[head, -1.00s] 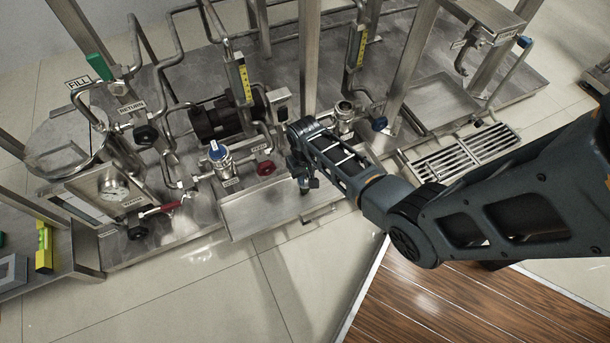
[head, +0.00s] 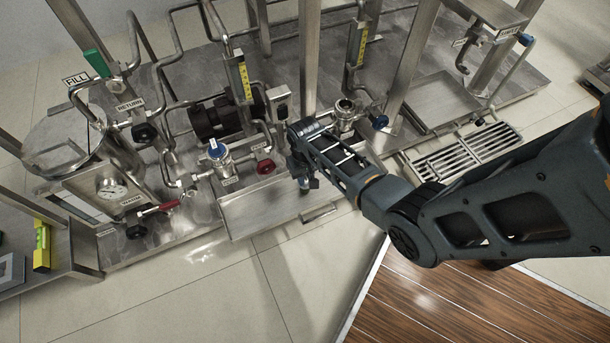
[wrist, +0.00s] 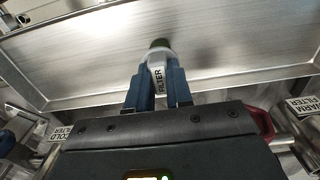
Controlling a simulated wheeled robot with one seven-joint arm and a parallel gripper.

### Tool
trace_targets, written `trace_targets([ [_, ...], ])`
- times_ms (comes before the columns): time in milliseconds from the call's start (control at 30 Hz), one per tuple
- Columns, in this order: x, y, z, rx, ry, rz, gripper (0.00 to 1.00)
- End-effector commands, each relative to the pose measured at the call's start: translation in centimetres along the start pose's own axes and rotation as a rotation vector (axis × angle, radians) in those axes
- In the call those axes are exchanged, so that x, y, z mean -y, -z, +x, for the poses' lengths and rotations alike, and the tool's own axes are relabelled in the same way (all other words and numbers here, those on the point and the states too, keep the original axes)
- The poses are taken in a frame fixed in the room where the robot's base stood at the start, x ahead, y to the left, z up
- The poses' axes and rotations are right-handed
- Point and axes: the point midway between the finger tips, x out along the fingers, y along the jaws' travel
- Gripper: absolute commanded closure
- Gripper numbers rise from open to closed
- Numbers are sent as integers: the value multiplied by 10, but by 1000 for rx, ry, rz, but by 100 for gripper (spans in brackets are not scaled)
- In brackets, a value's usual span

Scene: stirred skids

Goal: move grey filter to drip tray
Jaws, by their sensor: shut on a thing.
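In the head view my gripper (head: 304,182) is over the right part of the shallow steel tray (head: 255,208) at the skid's front edge, which I take as the drip tray. The filter is mostly hidden there by the gripper. I cannot tell whether it touches the tray.
A blue-topped filter housing (head: 218,151) and a red knob (head: 266,167) stand just behind the tray. An upright steel post (head: 309,60) rises behind my gripper. A floor grate (head: 465,157) lies to the right. The tray's left part is bare.

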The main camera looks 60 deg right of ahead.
Motion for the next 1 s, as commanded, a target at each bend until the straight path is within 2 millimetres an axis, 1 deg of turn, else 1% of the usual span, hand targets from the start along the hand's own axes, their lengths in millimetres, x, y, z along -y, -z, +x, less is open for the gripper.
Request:
trace_targets([
  [233, 0, 0, 5, 0, 0, 0, 100],
  [267, 0, 0, 5, 0, 0, 0, 79],
  [567, 0, 0, 5, 0, 0, 0, 50],
  [833, 0, 0, 3, 0, 0, 0, 50],
  [1000, 0, 0, -10, 0, 0, 0, 50],
])
